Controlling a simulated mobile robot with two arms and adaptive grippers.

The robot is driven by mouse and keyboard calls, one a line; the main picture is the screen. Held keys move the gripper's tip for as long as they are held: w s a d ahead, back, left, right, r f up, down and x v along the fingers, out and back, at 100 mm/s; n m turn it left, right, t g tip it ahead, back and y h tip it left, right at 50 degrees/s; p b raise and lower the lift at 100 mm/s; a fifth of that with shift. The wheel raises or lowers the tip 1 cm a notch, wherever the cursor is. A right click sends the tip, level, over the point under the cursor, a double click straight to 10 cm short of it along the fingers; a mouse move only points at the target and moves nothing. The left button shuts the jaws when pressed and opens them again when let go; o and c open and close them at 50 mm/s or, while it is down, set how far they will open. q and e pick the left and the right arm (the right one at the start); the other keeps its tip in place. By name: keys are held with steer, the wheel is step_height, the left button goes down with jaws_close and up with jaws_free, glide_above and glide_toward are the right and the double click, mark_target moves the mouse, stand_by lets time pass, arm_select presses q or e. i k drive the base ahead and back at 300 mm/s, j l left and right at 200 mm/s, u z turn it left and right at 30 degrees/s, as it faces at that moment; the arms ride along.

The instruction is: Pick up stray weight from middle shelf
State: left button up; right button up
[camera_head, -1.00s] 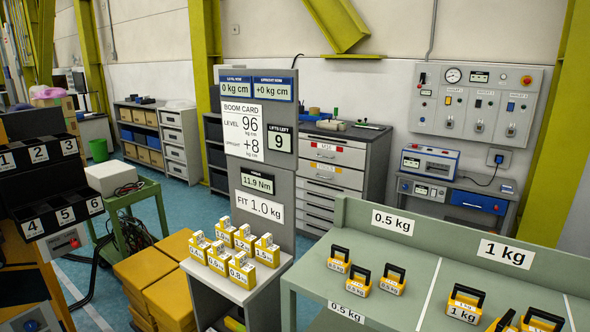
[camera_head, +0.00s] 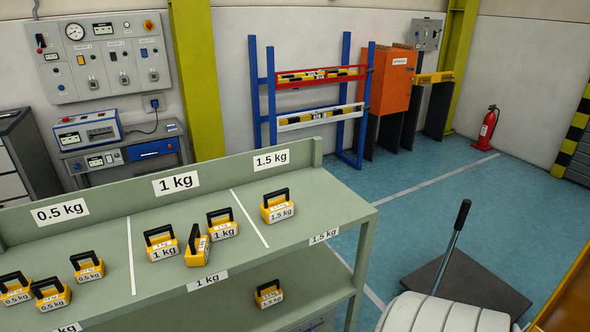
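A single yellow weight with a black handle (camera_head: 268,294) stands on the lower shelf (camera_head: 235,310) of the green rack, right of centre; its label is too small to read surely. On the top shelf (camera_head: 325,215), yellow weights stand in sections marked 0.5 kg, 1 kg and 1.5 kg. In the 1 kg section one weight (camera_head: 197,247) is turned and tilted between two upright ones. One weight (camera_head: 278,206) stands in the 1.5 kg section. Neither of my grippers is in view.
A black-handled lever (camera_head: 456,237) rises beside a dark floor plate (camera_head: 475,290) right of the rack. A blue rack (camera_head: 350,120), orange cabinet (camera_head: 390,80) and fire extinguisher (camera_head: 487,128) stand at the back. Blue floor (camera_head: 420,215) is clear between.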

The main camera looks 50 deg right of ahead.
mark_target(267, 294)
steer(key=z, duration=1.5)
